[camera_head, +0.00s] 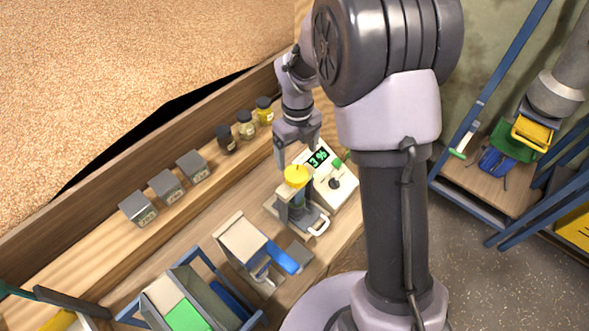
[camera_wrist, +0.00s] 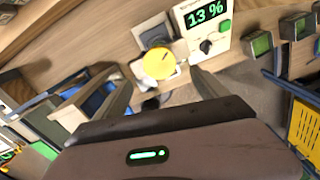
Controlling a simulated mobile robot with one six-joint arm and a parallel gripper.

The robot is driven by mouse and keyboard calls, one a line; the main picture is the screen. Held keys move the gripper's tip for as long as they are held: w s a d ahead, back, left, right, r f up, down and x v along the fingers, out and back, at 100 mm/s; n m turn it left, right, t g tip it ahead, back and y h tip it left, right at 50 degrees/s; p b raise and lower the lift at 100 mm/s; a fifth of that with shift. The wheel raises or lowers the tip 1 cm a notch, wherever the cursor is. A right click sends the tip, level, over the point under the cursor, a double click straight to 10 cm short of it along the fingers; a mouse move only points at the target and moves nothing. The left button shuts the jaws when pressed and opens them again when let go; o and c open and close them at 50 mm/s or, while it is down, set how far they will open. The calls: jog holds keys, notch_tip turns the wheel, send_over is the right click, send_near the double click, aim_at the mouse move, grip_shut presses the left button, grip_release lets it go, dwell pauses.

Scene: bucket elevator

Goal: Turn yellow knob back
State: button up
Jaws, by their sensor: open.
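The yellow knob (camera_head: 297,175) is a round cap on top of a small grey device (camera_head: 296,212) on the wooden bench. In the wrist view the knob (camera_wrist: 159,63) lies just beyond and between the fingertips. My gripper (camera_head: 298,148) is above the knob, pointing down, with its fingers spread and nothing between them. It also shows in the wrist view (camera_wrist: 158,80). I cannot tell whether either finger touches the knob. A white meter (camera_head: 335,182) with a green display stands beside the device; in the wrist view it reads 13 %.
Grey blocks (camera_head: 166,187) and small jars (camera_head: 246,125) line the bench's rear ledge. A beige box with a blue handle (camera_head: 285,257) and a blue-framed tray with green (camera_head: 187,316) stand to the left. Grain fills the area behind.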

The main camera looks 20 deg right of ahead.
aim_at(296, 173)
notch_tip(296, 173, down, 9)
jog(key=shift+a+r+b, duration=0.1)
jog(key=shift+r+b, duration=0.05)
jog(key=shift+b, duration=0.2)
jog(key=shift+c, duration=0.2)
jog(key=c, duration=1.3)
